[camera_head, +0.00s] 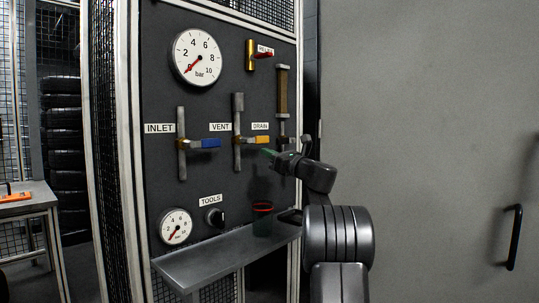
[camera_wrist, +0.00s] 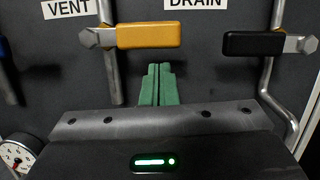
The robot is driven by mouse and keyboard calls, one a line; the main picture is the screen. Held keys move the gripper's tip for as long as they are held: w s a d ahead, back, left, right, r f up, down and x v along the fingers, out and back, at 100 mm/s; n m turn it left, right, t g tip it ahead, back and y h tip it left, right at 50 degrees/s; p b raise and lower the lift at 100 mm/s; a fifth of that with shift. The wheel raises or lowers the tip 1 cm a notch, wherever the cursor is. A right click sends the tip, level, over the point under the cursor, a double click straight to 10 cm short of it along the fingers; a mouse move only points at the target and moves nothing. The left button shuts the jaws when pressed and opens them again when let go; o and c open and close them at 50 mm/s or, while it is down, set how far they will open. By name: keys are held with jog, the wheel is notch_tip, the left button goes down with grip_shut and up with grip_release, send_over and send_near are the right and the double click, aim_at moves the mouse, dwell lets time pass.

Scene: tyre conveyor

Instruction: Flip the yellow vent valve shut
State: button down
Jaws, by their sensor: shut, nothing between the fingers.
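The yellow vent valve handle (camera_head: 262,140) lies horizontal, crosswise to its vertical pipe (camera_head: 238,103), and points right from the pivot below the VENT label (camera_head: 220,127). In the wrist view the yellow handle (camera_wrist: 150,35) spans the upper middle, its pivot nut at its left end. My gripper (camera_head: 268,153) is just below the handle in the head view. In the wrist view my gripper's green fingers (camera_wrist: 158,84) are pressed together and empty, with a small gap in the picture between their tips and the handle's lower edge. Depth to the panel is unclear.
A blue inlet handle (camera_head: 207,143) is to the left, also horizontal. A black drain handle (camera_wrist: 254,44) points left, close right of the yellow one. Gauges (camera_head: 197,57), a red-topped cup (camera_head: 262,217) and a grey shelf (camera_head: 225,257) are around and below.

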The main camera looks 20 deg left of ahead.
jog(key=s+d+f, duration=0.3)
jog(key=d+f, duration=0.2)
jog(key=d, duration=0.4)
jog(key=shift+s+b, duration=0.35)
jog(key=shift+b, duration=0.1)
